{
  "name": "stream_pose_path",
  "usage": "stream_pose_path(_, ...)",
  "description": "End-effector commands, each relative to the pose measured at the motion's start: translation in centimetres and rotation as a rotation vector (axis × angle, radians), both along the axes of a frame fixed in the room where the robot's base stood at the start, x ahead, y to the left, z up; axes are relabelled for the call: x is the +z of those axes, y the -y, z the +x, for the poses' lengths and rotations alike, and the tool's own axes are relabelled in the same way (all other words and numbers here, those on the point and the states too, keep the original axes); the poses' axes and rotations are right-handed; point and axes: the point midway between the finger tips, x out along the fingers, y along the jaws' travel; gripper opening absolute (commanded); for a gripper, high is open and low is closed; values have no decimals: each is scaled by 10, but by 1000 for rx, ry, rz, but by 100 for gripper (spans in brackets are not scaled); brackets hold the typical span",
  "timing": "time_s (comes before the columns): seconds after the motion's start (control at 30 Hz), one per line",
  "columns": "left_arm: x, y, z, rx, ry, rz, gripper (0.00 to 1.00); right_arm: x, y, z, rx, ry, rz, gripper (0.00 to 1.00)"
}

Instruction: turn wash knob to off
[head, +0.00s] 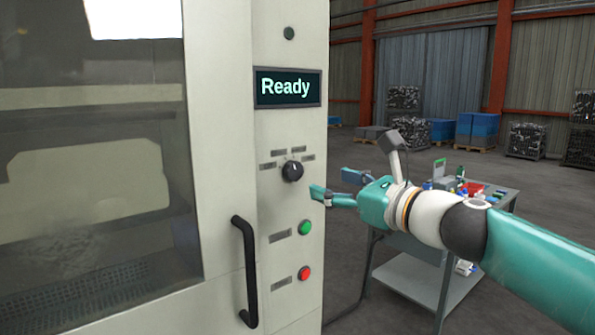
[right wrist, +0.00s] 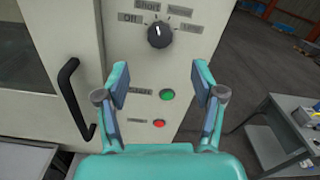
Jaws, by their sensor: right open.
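The wash knob (head: 292,171) is a round black dial on the machine's cream panel, under the "Ready" display (head: 288,87). In the right wrist view the knob (right wrist: 160,34) has a white mark pointing up, nearest the "Short" label; "Off" is at its left. My right gripper (head: 334,184) is in front of the panel, to the right of and slightly below the knob in the head view. In the right wrist view its fingers (right wrist: 161,80) are spread wide with nothing between them, and the knob lies beyond the tips. My left gripper is not in view.
A green button (head: 305,227) and a red button (head: 304,273) sit below the knob. A black door handle (head: 246,272) stands out to their left. A grey cart (head: 425,283) with small items is at right, behind my right arm.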

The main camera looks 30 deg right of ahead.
Motion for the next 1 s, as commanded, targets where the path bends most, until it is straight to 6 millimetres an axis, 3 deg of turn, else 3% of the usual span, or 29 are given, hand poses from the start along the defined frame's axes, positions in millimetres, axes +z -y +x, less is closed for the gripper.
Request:
stream_pose_path(0.3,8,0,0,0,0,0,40,0,-7,69,3,-2,1,68)
stream_pose_path(0.5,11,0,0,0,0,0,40,0,-8,95,1,0,-1,68)
stream_pose_path(0.93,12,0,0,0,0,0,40,0,-9,104,1,1,-1,68)
stream_pose_path(1.0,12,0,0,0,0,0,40,0,-9,104,1,1,-1,58)
